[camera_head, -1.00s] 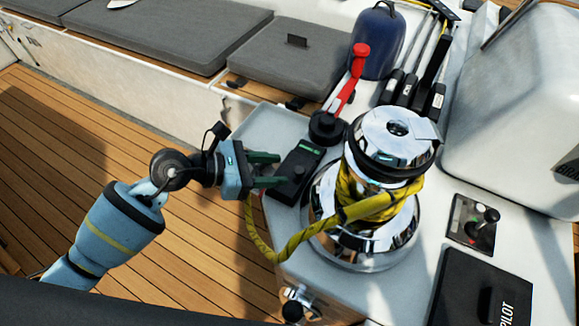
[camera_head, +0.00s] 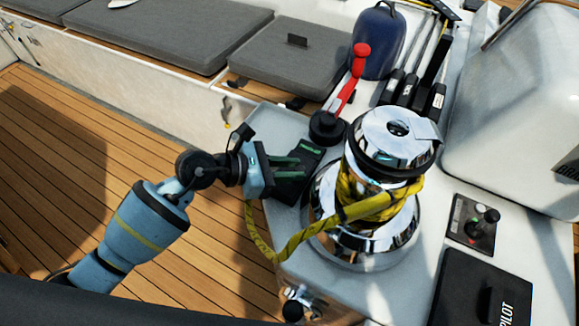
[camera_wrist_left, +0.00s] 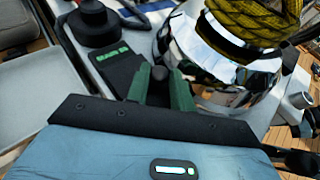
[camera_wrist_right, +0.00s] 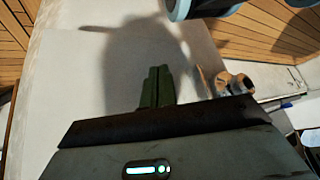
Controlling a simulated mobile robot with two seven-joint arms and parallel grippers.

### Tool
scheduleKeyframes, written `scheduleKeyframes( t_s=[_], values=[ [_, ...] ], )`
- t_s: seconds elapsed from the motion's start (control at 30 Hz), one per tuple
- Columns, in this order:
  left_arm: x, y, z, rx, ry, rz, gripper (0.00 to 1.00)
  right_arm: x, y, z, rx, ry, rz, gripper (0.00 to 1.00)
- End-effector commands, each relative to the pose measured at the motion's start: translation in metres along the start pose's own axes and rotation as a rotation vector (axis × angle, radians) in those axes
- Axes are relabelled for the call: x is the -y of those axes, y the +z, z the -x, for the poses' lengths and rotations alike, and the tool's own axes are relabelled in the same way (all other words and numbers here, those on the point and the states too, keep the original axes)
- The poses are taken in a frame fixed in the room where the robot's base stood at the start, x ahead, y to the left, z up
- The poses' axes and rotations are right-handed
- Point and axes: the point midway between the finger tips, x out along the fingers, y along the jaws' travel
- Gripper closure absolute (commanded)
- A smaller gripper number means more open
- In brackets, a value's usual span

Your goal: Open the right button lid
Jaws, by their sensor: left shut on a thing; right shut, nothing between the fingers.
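A black button panel (camera_head: 311,153) with a green label sits on the white cockpit ledge, left of the chrome winch; it also shows in the left wrist view (camera_wrist_left: 118,68). My left gripper (camera_head: 297,167) reaches over this panel from the left and hides much of it. In the left wrist view its green fingers (camera_wrist_left: 163,92) are shut on a small dark round-topped piece (camera_wrist_left: 160,74), which seems to be a button lid. How far it is raised I cannot tell. My right gripper (camera_wrist_right: 157,85) is shut and empty over a pale surface, seen only in the right wrist view.
The chrome winch (camera_head: 365,244) with yellow rope (camera_head: 262,240) stands close right of the left gripper. A red-handled crank (camera_head: 350,88) is behind the panel. A control lever plate (camera_head: 473,226) and black pilot box (camera_head: 483,285) are at the right. The wooden floor is clear.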

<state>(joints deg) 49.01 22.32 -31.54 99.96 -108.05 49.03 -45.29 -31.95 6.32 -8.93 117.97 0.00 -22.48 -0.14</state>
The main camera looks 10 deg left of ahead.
Motion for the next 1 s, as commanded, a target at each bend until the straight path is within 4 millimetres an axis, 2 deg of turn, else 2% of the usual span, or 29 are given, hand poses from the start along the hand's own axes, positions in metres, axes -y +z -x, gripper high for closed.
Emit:
scheduleKeyframes(
  t_s=[0.33, 0.57, 0.77, 1.0],
  values=[
    [0.0, -0.001, 0.001, 0.009, -0.004, 0.01, 1.0, 0.0, 0.003, -0.002, 0.004, 0.0, 0.0, 1.0],
    [-0.003, -0.002, 0.003, 0.07, -0.027, 0.069, 1.0, 0.0, 0.015, -0.01, 0.02, -0.002, -0.003, 1.0],
    [-0.008, -0.002, 0.009, 0.177, -0.069, 0.17, 1.0, -0.003, 0.028, -0.026, 0.032, -0.002, 0.002, 1.0],
    [-0.016, -0.001, 0.018, 0.339, -0.129, 0.32, 1.0, -0.01, 0.036, -0.053, 0.032, -0.001, 0.024, 1.0]
  ],
)
